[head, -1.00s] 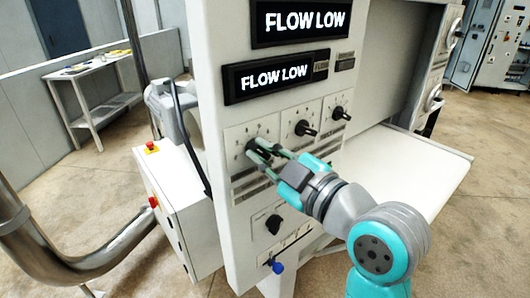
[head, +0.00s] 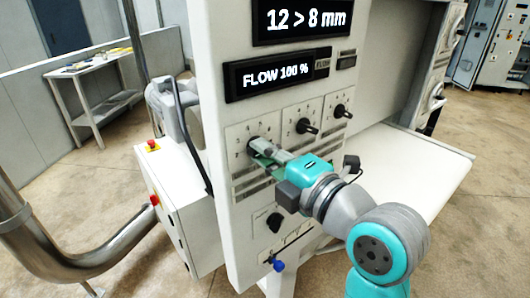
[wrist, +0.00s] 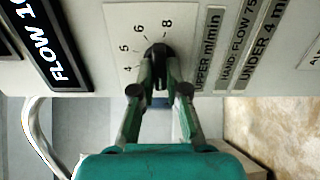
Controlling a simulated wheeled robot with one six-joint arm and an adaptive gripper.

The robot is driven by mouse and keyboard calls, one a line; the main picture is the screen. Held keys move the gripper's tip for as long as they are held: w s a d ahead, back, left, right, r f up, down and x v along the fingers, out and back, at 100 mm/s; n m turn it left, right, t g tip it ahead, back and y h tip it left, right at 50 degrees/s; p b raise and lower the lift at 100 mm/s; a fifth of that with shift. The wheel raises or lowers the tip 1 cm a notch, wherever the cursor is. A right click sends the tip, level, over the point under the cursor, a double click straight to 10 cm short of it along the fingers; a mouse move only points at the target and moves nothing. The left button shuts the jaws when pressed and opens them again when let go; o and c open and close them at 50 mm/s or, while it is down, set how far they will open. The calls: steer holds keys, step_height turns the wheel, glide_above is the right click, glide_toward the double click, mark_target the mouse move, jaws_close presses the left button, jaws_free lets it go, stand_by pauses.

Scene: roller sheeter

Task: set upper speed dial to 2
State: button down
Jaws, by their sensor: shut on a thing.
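The upper speed dial (wrist: 158,49) is a black knob on a pale plate, with a strip beside it reading "UPPER m/min" in the wrist view. The numbers 4, 5, 6 and 8 show around it; the rest of the scale and the pointer are hidden by my fingers. My gripper (wrist: 157,68) is shut on this knob, one finger on each side. In the head view my gripper (head: 262,152) reaches the leftmost dial of the upper row, and the knob is mostly covered.
Two more black dials, the middle (head: 305,126) and the right one (head: 341,111), sit close beside it. The upper display (head: 305,20) reads "12 > 8 mm" and the lower display (head: 275,74) "FLOW 100 %". Below are a black knob (head: 274,222) and a blue-tipped lever (head: 278,265).

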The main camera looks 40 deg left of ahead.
steer(key=shift+f+n, duration=0.1)
steer(key=shift+n, duration=0.5)
steer(key=c, duration=1.2)
jaws_free()
steer(key=v, duration=1.2)
